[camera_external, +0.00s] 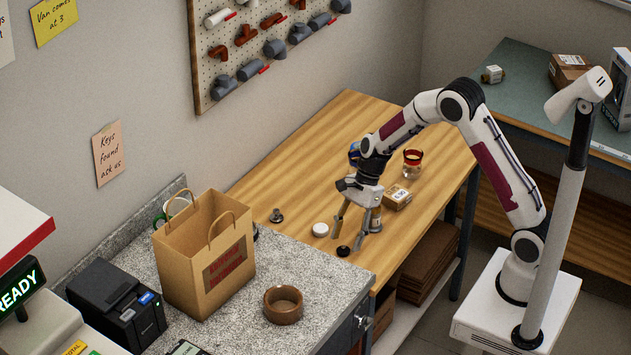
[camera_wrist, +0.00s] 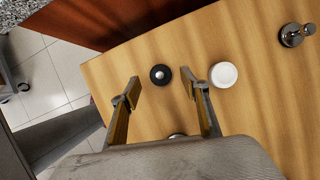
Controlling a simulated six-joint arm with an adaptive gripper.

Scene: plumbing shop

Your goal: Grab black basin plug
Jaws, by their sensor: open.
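The black basin plug (camera_external: 343,251) lies on the wooden bench top near its front edge. It is a small round black disc with a pale metal knob on top, as the wrist view (camera_wrist: 160,75) shows. My gripper (camera_external: 348,236) is open and points down above the bench, close to the plug. In the wrist view my gripper (camera_wrist: 160,82) has its two fingers spread to either side of the plug's line of sight. Nothing is held, and the plug appears to rest on the wood, apart from the fingers.
A white round disc (camera_external: 320,230) lies just beside the plug, also in the wrist view (camera_wrist: 223,74). A metal fitting (camera_external: 276,215) stands farther left. A paper bag (camera_external: 205,255) stands on the granite counter.

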